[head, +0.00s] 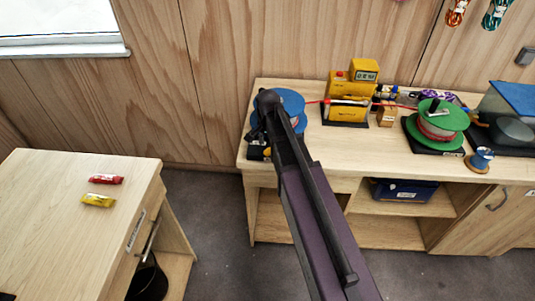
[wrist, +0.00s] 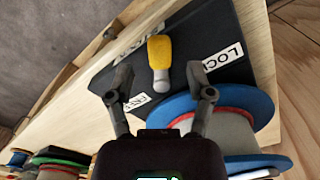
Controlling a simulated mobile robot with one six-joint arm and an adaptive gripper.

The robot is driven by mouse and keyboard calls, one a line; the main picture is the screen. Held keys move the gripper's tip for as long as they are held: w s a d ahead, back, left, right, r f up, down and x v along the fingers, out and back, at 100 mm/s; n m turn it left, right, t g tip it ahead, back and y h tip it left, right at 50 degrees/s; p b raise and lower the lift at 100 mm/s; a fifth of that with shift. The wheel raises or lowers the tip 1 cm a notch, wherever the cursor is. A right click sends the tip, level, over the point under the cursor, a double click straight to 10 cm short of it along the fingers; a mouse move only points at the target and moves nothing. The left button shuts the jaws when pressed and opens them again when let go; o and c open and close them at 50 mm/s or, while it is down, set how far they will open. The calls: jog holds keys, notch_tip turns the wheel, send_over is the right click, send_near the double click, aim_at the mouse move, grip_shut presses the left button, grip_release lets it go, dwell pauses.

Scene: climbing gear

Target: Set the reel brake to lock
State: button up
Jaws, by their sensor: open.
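The reel brake is a short lever with a yellow grip (wrist: 158,50) and a pale metal stem, on a black base (wrist: 195,40). The yellow end points away from my gripper, between a white LOCK label (wrist: 223,56) at right and another label (wrist: 138,38) at upper left. A third label, partly hidden, lies by the left finger. My gripper (wrist: 162,92) is open, its fingers on either side of the stem's near end; contact cannot be told. The blue reel (wrist: 240,105) is beside the right finger. In the head view the blue reel (head: 291,102) is partly behind my arm.
A yellow counter device (head: 346,98) stands right of the blue reel, with a red line running through it. A green reel (head: 437,118) and blue spool (head: 481,158) are farther right on the bench (head: 330,155). The left table (head: 60,240) holds red and yellow packets.

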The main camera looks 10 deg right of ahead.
jog(key=shift+f+b, duration=1.1)
jog(key=shift+f, duration=0.35)
grip_shut()
